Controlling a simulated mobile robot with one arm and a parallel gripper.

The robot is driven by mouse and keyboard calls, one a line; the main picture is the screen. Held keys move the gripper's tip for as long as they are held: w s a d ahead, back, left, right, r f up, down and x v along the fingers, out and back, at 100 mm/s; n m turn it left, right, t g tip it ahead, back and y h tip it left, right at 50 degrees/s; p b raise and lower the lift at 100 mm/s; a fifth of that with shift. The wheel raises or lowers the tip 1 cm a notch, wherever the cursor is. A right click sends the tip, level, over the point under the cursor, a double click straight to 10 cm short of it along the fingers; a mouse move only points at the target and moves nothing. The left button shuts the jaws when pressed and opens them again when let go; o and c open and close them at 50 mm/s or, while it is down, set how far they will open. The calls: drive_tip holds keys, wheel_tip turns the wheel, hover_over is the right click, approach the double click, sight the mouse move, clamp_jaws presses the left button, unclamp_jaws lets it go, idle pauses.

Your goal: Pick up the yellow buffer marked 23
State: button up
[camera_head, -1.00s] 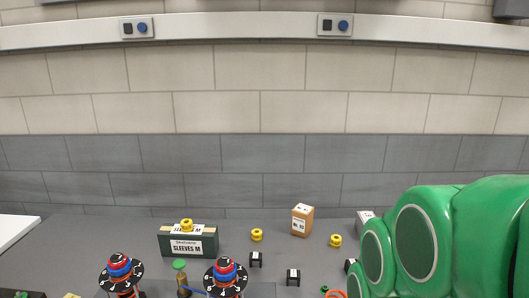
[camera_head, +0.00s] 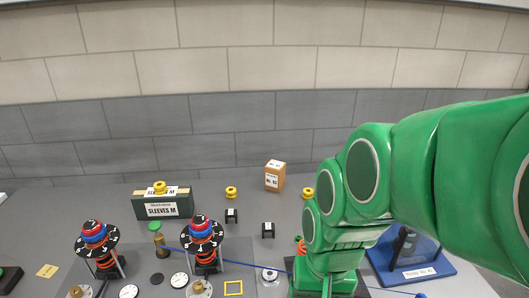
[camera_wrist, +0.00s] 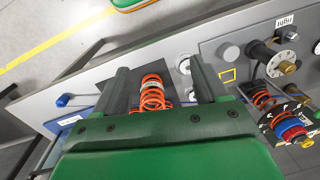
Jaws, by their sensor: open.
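Three small yellow buffers show in the head view: one (camera_head: 159,187) on top of the dark green "SLEEVES M" box, one (camera_head: 231,192) on the grey table right of that box, and one (camera_head: 308,193) further right, close to my green arm. I cannot read a number on any of them. My gripper (camera_wrist: 155,68) is open in the wrist view, its two dark green fingers apart over an orange coil spring (camera_wrist: 153,93). Nothing is visibly held. My arm hides part of the table at the right in the head view.
The "SLEEVES M" box (camera_head: 170,210) and an orange-brown carton (camera_head: 275,176) stand at the back. Two dial posts with red and blue rings (camera_head: 97,233) (camera_head: 203,228) stand in front. Small black blocks (camera_head: 268,230) lie mid-table. A blue tray (camera_head: 411,264) is at the right.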

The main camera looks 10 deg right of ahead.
drive_tip(key=w+a+f+m+t+y, duration=0.1)
drive_tip(key=w+a+m+t, duration=0.15)
drive_tip(key=w+m, duration=0.6)
drive_tip(key=w+a+f+m+t+y, duration=0.1)
drive_tip(key=w+a+m+t, duration=0.15)
drive_tip(key=w, duration=1.15)
drive_tip(key=w+a+f+m+t+y, duration=0.15)
drive_tip(key=w+m+t, duration=0.35)
drive_tip(key=w, duration=0.6)
drive_tip(key=m+t+h, duration=0.3)
drive_tip(key=m+h, duration=0.6)
drive_tip(key=m, duration=1.2)
approach(308, 190)
drive_tip(key=shift+w+a, duration=0.25)
drive_tip(key=shift+w, duration=0.3)
drive_tip(key=shift+d+f+m, duration=0.35)
drive_tip(key=shift+d+m, duration=0.15)
drive_tip(key=shift+m, duration=0.1)
drive_tip(key=shift+w+d+f, duration=0.1)
drive_tip(key=shift+w, duration=0.1)
drive_tip(key=shift+x, duration=3.2)
drive_tip(key=shift+w+d+f, duration=0.1)
drive_tip(key=shift+w+f, duration=0.05)
drive_tip(key=shift+w, duration=0.2)
